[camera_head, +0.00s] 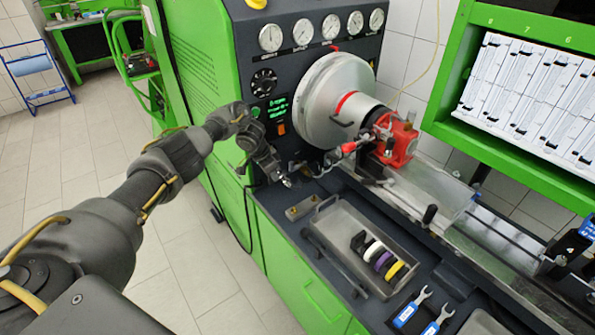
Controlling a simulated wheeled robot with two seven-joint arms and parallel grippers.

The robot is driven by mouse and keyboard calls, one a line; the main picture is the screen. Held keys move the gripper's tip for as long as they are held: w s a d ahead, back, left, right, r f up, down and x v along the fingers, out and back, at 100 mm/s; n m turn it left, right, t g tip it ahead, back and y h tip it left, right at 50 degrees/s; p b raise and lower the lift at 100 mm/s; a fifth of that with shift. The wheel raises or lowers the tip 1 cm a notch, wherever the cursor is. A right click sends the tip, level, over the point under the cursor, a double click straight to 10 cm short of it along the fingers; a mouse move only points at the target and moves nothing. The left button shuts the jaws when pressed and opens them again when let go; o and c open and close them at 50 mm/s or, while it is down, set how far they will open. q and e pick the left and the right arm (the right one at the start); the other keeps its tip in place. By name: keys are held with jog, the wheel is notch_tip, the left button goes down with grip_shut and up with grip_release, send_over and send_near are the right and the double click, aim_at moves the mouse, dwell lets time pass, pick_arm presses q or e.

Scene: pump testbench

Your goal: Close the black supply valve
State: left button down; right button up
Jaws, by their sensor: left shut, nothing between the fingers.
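My left arm comes in from the left, and my left gripper (286,181) is at the front panel of the green test bench. Its fingers are shut and empty, just above the dark bench top. A small dark fitting (318,168) sits to the right of the fingertips, apart from them. I cannot tell for sure whether it is the black supply valve, nor how its handle is turned. A round black knob (264,82) is higher on the panel, above the wrist. My right gripper is out of view.
A red pump (396,140) is mounted beside the large silver disc (335,100), with a red-handled fitting (348,147) in front. A grey tray (333,215) with coloured rings lies on the bench top. Blue-handled wrenches (410,309) are at lower right. Pressure gauges (303,32) line the panel top.

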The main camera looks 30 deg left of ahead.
pick_arm(q)
jog(key=d+p, duration=0.4)
jog(key=p, duration=0.1)
jog(key=a+r+b, duration=0.3)
jog(key=r+b, duration=0.1)
jog(key=r, duration=0.5)
jog(key=shift+a+r+b, duration=0.2)
jog(key=shift+r+b, duration=0.05)
jog(key=shift+b, duration=0.05)
